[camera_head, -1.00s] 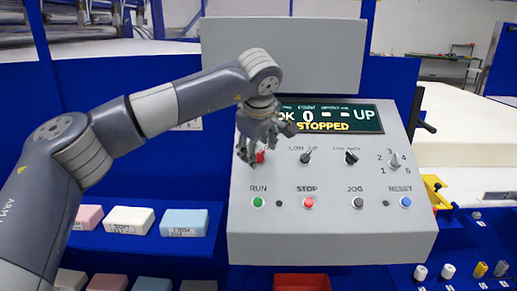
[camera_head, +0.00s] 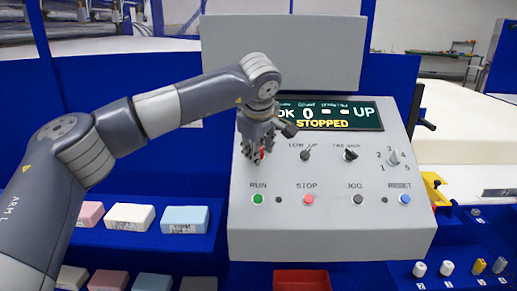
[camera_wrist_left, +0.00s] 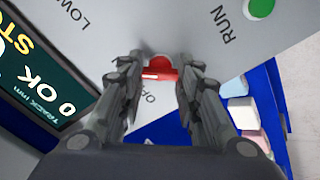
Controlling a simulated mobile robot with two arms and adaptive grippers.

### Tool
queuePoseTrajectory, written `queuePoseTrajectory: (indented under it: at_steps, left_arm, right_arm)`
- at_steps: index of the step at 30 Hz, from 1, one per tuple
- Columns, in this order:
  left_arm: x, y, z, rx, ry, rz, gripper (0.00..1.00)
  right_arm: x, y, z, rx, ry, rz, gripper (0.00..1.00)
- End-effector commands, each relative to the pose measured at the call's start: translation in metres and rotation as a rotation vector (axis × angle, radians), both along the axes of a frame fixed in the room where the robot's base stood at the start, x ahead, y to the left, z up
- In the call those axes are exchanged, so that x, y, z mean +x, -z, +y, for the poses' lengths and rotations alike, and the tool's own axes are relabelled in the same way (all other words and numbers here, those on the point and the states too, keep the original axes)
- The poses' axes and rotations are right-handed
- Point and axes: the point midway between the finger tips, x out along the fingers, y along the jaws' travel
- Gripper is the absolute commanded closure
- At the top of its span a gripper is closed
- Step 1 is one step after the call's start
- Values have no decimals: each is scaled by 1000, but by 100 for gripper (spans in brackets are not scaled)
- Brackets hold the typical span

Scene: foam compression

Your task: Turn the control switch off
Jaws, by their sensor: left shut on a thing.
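The control switch is a red knob (camera_head: 262,155) at the upper left of the grey panel's controls. It shows in the wrist view (camera_wrist_left: 160,70) as a red bar handle on a red round base, with a partly hidden label beside it. My left gripper (camera_head: 257,152) is at the switch, pointing down at the panel. In the wrist view its two fingers (camera_wrist_left: 158,82) stand on either side of the red handle, shut on it. The fingers partly hide the switch in the head view. My right gripper is not in view.
The grey panel (camera_head: 330,225) carries a display (camera_head: 330,115) reading STOPPED, two black knobs, a numbered selector (camera_head: 394,158) and a row of buttons, including a green RUN button (camera_head: 257,198) just below my gripper. Foam blocks (camera_head: 185,219) lie at the lower left.

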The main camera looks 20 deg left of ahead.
Motion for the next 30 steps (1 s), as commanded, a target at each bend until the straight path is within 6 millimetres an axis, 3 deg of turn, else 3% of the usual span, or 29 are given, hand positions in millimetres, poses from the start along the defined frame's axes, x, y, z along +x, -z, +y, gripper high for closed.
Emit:
queuePoseTrajectory:
  at_steps: [11,30]
  left_arm:
    - [0,3,-1,-110,-181,-30,93]
    - [0,2,-1,-414,-699,-118,93]
  right_arm:
    - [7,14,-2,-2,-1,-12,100]
    - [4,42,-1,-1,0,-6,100]
